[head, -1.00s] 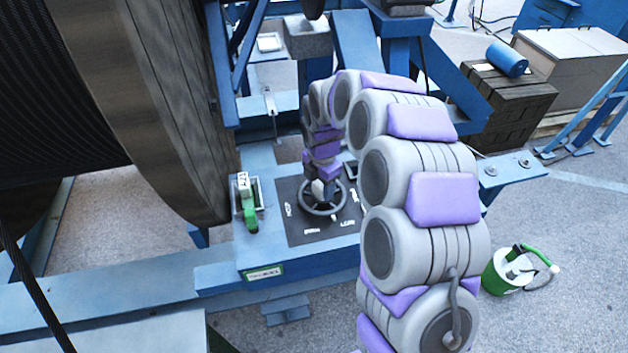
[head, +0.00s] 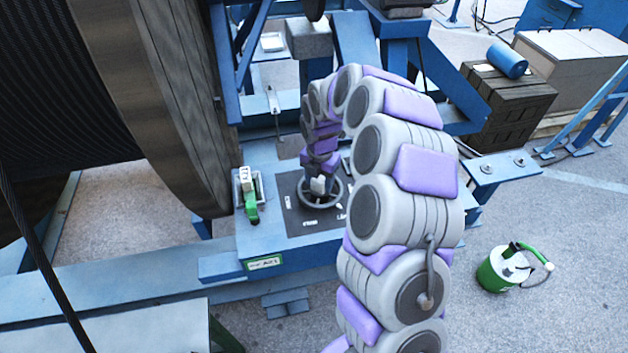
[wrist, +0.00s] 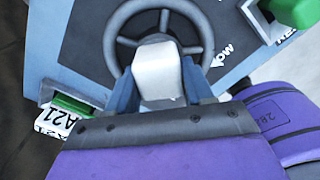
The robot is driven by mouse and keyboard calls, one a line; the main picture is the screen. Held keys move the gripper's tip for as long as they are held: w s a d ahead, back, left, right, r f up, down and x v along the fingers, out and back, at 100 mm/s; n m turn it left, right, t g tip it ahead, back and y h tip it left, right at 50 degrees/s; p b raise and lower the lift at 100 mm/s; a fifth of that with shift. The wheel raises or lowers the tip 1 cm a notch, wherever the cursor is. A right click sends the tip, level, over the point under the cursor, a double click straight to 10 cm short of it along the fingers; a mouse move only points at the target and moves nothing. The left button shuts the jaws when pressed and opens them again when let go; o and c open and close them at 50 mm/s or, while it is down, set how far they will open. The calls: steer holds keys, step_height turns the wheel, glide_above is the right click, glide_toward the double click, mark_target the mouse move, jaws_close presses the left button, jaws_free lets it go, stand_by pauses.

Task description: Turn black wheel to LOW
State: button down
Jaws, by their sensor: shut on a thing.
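The black wheel (head: 305,203) lies flat on a dark panel (head: 293,222) with white labels around it, on the blue frame. In the wrist view the wheel's grey rim and spokes (wrist: 203,25) fill the top middle. My gripper (head: 318,187) reaches down onto the wheel's middle; in the wrist view its blue fingers (wrist: 160,92) are on either side of a pale block (wrist: 157,68). It is shut on the wheel, though the contact is partly hidden. One label (wrist: 222,55) right of the rim is partly readable, ending in "OW". The wheel's pointer is not clear.
A green-handled lever (head: 250,205) with a white tag stands just left of the panel. The large cable reel (head: 165,110) is close on the left. Blue beams (head: 345,45) rise behind. A green canister (head: 503,268) stands on the open floor at right.

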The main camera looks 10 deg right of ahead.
steer(key=shift+w+r, duration=0.2)
steer(key=c, duration=0.9)
jaws_free()
steer(key=o, duration=0.4)
steer(key=shift+f, duration=0.15)
steer(key=shift+d, duration=0.1)
step_height(320, 180, up, 17)
steer(key=shift+r, duration=0.2)
steer(key=shift+s, duration=0.1)
